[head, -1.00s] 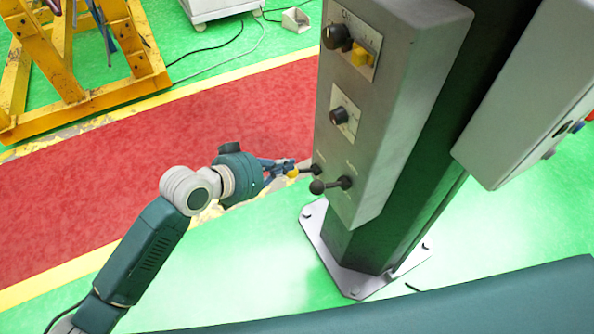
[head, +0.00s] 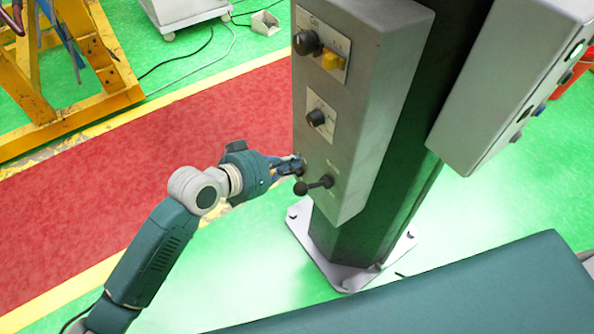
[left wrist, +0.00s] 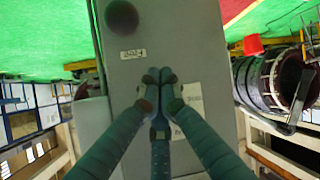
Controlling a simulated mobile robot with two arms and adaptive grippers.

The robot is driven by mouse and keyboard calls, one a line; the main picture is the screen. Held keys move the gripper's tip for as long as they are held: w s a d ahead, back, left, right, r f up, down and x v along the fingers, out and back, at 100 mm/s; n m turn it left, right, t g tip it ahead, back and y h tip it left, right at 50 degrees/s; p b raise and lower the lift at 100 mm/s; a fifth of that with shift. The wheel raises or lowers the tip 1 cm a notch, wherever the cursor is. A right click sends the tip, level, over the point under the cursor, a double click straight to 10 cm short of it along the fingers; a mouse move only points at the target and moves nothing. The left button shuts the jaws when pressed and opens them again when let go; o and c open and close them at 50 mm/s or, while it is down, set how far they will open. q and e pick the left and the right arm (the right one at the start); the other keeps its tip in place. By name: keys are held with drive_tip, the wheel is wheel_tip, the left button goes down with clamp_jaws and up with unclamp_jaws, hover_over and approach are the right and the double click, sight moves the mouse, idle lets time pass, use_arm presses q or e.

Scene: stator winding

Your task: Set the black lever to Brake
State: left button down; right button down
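The black lever (head: 318,184) sticks out to the left from the lower face of the grey control box (head: 330,120), with a round black ball at its end. My left gripper (head: 297,165) is just above this ball, close to the box face, where a second lever with a yellow end showed earlier. The gripper now hides that lever. In the left wrist view the fingertips (left wrist: 161,75) come close together in front of the grey panel; whether they grip anything is unclear. A dark round knob (left wrist: 121,15) shows above them. The label text is unreadable. My right gripper is out of view.
Above the levers the box has a small black knob (head: 316,117), a larger black knob (head: 306,43) and a yellow switch (head: 331,58). A dark green post (head: 385,210) carries the box. A second grey box (head: 505,85) is at right. A yellow frame (head: 70,120) stands at upper left.

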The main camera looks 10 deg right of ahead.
sight(313, 186)
use_arm(q)
drive_tip(key=f, duration=0.1)
drive_tip(key=f+p, duration=0.1)
drive_tip(key=f, duration=0.1)
drive_tip(key=s+d+f+p, duration=0.1)
drive_tip(key=shift+f, duration=0.15)
drive_tip(key=shift+w+d+f, duration=0.1)
drive_tip(key=shift+d, duration=0.05)
